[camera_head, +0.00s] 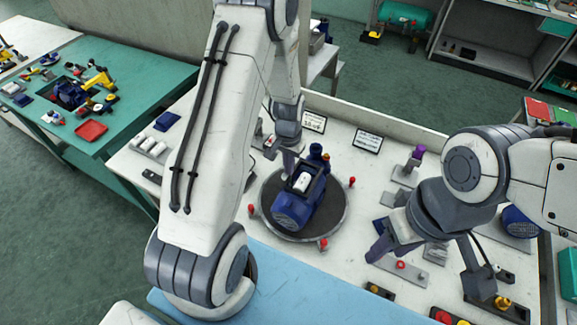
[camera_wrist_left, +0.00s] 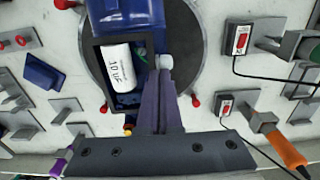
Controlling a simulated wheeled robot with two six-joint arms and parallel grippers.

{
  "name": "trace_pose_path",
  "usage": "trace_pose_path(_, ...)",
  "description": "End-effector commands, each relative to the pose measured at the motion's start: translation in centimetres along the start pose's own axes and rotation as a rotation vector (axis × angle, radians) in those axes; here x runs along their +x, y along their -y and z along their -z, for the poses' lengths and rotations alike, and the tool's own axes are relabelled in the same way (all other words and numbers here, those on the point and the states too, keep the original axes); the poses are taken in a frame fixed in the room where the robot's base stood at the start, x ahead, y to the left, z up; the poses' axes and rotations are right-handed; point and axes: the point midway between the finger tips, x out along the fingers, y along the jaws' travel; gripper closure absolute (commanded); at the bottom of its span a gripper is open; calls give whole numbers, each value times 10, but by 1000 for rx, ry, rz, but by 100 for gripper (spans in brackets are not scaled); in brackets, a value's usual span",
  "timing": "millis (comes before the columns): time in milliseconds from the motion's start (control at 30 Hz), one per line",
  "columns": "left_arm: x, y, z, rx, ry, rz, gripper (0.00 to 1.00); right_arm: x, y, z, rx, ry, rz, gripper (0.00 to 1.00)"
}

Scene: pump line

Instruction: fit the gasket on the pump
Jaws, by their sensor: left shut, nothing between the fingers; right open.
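The blue pump (camera_head: 293,208) sits on a round dark turntable (camera_head: 335,215) in the middle of the bench. In the left wrist view the pump (camera_wrist_left: 125,14) has an open dark-framed box holding a white cylinder (camera_wrist_left: 118,68) with lettering. My left gripper (camera_wrist_left: 164,72) is shut and empty, its tips over the box's right edge; whether they touch it is unclear. In the head view it (camera_head: 287,160) is behind the pump, partly hidden by its arm. My right gripper (camera_head: 428,262) is open above the bench's right side. I cannot identify the gasket; a small red ring (camera_head: 400,265) lies on a grey plate there.
Red knobs, one on the right (camera_head: 351,182), surround the turntable. Two sign cards, one on the left (camera_head: 314,122), stand at the back. In the wrist view, switch boxes (camera_wrist_left: 240,40) and an orange-handled tool (camera_wrist_left: 287,150) lie right. A green table (camera_head: 130,105) stands left.

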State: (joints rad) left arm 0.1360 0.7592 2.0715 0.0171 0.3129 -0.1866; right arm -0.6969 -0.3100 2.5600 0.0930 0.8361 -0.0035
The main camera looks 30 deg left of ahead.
Motion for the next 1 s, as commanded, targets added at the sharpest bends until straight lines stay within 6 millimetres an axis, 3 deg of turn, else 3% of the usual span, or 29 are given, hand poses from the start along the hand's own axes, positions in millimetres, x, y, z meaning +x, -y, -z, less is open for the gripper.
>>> trace_pose_path(333, -20, 1, 0, -1, -1, 0, 90, -15, 1, 1, 0, 0, 0, 50)
trace_pose_path(633, -21, 1, 0, -1, -1, 0, 90, -16, 1, 1, 0, 0, 0, 50)
trace_pose_path(667, -21, 1, 0, -1, -1, 0, 86, -16, 1, 1, 0, 0, 0, 50)
trace_pose_path(733, -21, 1, 0, -1, -1, 0, 60, -16, 1, 1, 0, 0, 0, 50)
trace_pose_path(767, -21, 1, 0, -1, -1, 0, 55, -16, 1, 1, 0, 0, 0, 50)
trace_pose_path(1000, -21, 0, 0, -1, -1, 0, 55, -16, 1, 1, 0, 0, 0, 50)
